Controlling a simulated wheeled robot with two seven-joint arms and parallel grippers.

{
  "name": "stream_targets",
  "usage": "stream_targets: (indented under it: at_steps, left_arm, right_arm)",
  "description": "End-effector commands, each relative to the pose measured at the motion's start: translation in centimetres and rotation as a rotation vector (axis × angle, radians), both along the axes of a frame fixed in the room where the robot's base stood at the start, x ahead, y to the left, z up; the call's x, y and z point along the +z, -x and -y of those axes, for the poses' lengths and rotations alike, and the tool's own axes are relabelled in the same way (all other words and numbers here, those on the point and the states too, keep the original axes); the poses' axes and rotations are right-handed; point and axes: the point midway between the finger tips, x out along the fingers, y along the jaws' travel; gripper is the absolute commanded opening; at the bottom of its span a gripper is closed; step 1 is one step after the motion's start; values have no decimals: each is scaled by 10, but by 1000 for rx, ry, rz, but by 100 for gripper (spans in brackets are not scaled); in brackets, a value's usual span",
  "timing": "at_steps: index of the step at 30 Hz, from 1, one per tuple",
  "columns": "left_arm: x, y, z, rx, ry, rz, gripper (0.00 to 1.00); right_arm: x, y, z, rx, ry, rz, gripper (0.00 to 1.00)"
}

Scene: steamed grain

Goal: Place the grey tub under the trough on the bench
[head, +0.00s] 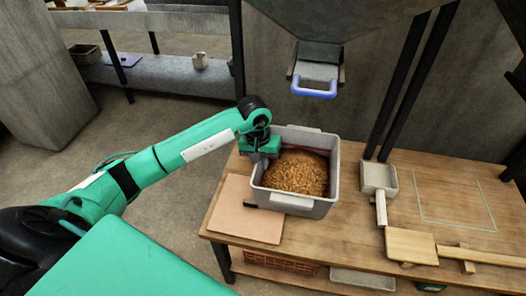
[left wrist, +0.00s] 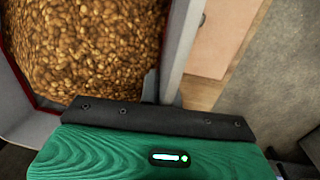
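The grey tub (head: 292,202) is filled with brown grain (head: 297,172) and appears to stand upright on the wooden bench (head: 350,228). The trough (head: 335,25) hangs above and behind it, with a blue-handled gate (head: 315,90) at its lower end. My left gripper (head: 263,160) is at the tub's left wall, close to the rim. In the left wrist view the tub's wall (left wrist: 183,50) and grain (left wrist: 85,45) lie right in front of the gripper. A dark fingertip (left wrist: 150,86) shows inside the wall; the other finger is hidden, so its grip is unclear. My right gripper is out of view.
A tan board (head: 243,210) lies left of the tub. A scoop (head: 379,180), a wooden paddle (head: 410,246) and a pale marked-out rectangle (head: 455,200) are on the bench to the right. A basket (head: 282,263) sits on the shelf below.

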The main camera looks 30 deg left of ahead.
Motion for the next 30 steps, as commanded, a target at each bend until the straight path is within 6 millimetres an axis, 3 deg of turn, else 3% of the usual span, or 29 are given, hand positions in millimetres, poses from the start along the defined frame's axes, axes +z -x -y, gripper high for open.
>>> stream_targets:
  at_steps: [14, 22, 30]
  left_arm:
    - [-27, -2, 1, -1, 8, 10, 0]
    - [-58, -2, 2, 0, 8, 9, 0]
    - [-62, -3, 2, -2, 7, 11, 0]
  right_arm:
    - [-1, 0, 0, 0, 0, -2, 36]
    - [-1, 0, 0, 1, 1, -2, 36]
    - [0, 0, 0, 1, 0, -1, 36]
